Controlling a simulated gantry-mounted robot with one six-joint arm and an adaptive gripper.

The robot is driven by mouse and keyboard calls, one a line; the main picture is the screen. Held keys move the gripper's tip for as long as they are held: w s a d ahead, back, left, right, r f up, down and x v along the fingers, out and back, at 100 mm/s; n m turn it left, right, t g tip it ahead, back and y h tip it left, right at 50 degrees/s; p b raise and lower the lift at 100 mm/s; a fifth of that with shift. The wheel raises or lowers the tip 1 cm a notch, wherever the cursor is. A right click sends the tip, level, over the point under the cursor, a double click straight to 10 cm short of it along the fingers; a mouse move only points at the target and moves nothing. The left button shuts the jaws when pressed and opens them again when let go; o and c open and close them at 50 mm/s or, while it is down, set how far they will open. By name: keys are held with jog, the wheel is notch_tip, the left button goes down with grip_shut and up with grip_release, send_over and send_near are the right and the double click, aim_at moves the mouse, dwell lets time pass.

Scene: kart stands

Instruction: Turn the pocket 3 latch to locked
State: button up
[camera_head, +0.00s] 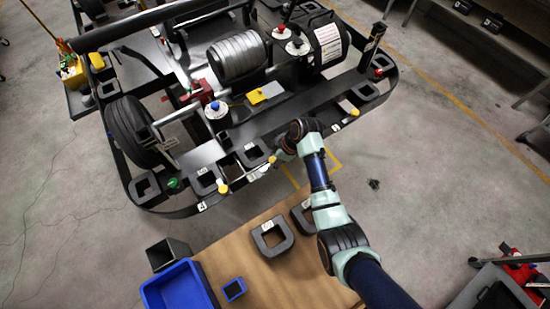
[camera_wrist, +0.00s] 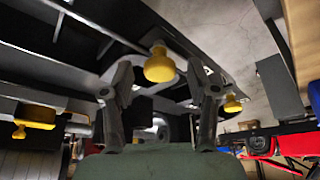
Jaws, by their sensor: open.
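The kart's front deck (camera_head: 290,125) carries square dark pockets with yellow-knobbed latches beside them. One yellow latch knob (camera_head: 272,160) is right by my gripper (camera_head: 277,157). In the wrist view this yellow knob (camera_wrist: 159,66) shows between and just beyond the spread fingers of my gripper (camera_wrist: 160,80). The gripper is open, and I cannot tell whether a finger touches the knob. Another yellow knob (camera_head: 222,187) lies to the left, and one more (camera_head: 354,112) to the right. The small pocket labels are too small to read surely, so I cannot confirm which is pocket 3.
A brown table (camera_head: 290,270) in front holds square dark blocks (camera_head: 272,237) and a blue bin (camera_head: 180,290). A green knob (camera_head: 173,183) and a wheel (camera_head: 130,125) are at the kart's left. Bare floor lies right of my arm.

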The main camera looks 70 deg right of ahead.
grip_shut()
jog(key=shift+r, duration=0.1)
jog(key=shift+m+p, duration=0.4)
jog(key=shift+p, duration=0.15)
jog(key=m+p, duration=0.1)
jog(key=m+h+p, duration=0.1)
jog(key=p, duration=0.1)
jog(key=shift+a+r+m, duration=0.2)
jog(key=shift+m, duration=0.2)
jog(key=m+h+p, duration=0.1)
jog(key=m+p, duration=0.1)
jog(key=m+h+p, duration=0.1)
jog(key=m, duration=0.2)
jog(key=shift+w+a+f+g+p, duration=0.1)
jog(key=shift+g+p, duration=0.25)
jog(key=shift+g, duration=0.05)
jog(key=m, duration=0.2)
jog(key=m+g+h+p, duration=0.1)
jog(key=m, duration=0.1)
jog(key=shift+w+a+f+m+h, duration=0.1)
jog(key=shift+w+m+h, duration=0.05)
jog(key=shift+m+h, duration=0.2)
jog(key=m+g, duration=0.2)
jog(key=m, duration=0.2)
jog(key=shift+f, duration=0.15)
jog(key=shift+m, duration=0.45)
